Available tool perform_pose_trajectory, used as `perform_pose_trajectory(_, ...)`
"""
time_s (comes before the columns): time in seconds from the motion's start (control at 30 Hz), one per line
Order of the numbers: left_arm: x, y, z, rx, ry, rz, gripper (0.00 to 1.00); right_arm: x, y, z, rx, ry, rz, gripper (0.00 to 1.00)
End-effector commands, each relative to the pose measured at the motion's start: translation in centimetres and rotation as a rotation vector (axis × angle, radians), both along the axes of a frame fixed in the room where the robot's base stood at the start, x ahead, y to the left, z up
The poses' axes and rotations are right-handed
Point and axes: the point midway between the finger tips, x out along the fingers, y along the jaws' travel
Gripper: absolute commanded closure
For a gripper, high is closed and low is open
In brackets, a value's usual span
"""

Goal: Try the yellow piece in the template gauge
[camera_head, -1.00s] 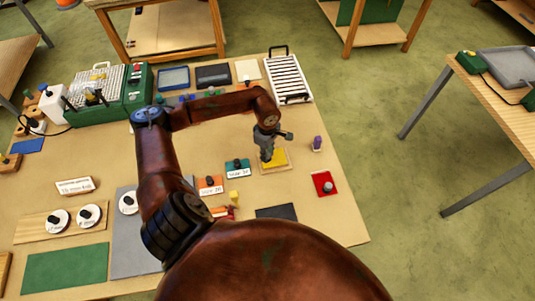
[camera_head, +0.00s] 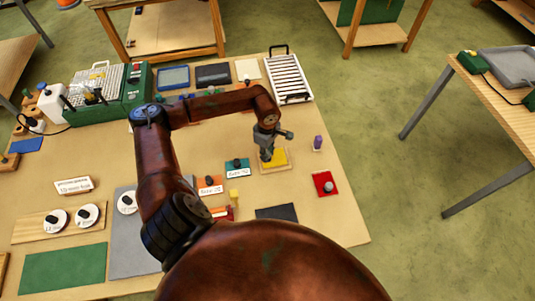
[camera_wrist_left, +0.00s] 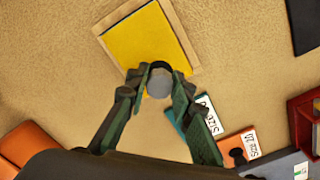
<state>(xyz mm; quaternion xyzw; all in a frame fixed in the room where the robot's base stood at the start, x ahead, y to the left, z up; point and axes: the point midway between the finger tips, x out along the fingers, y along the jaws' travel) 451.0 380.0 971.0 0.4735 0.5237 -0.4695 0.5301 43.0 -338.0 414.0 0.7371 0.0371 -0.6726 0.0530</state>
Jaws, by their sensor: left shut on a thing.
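The yellow piece (camera_head: 279,155) is a flat, roughly square plate. It lies on or in a slightly larger tan wooden board on the table, whose rim (camera_wrist_left: 183,32) shows around it in the left wrist view. I cannot tell whether this board is the template gauge. My left gripper (camera_head: 267,156) points down over the yellow piece. In the left wrist view my left gripper (camera_wrist_left: 158,84) has its fingers closed around a round grey knob with a dark edge, over the near edge of the yellow plate (camera_wrist_left: 145,38). My right gripper is out of view.
Orange (camera_head: 209,182) and teal (camera_head: 237,164) pieces with size cards stand left of the board. A purple piece (camera_head: 317,142) and a red block with a grey knob (camera_head: 324,183) are to the right. A white slatted rack (camera_head: 288,78) stands behind. Bare tabletop lies around the board.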

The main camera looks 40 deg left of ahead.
Motion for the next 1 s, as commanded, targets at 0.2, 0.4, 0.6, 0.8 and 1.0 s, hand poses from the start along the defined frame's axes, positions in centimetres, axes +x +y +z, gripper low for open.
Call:
perform_pose_trajectory(0.2, 0.03, -0.01, 0.06, 0.0, -0.001, 0.0, 1.0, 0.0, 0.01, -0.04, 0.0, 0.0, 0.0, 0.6)
perform_pose_trajectory(0.4, 0.03, 0.0, 0.06, 0.0, -0.001, 0.0, 1.0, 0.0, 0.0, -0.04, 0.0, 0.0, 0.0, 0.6)
perform_pose_trajectory(0.6, 0.05, 0.03, 0.01, 0.0, -0.001, 0.0, 1.0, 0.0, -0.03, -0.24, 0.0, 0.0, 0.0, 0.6)
perform_pose_trajectory(0.8, 0.05, 0.05, -0.02, 0.001, -0.002, -0.001, 1.0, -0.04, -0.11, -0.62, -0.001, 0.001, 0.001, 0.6)
perform_pose_trajectory(1.0, 0.04, 0.03, 0.07, 0.0, -0.001, -0.001, 1.0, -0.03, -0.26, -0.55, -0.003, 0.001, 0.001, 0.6)
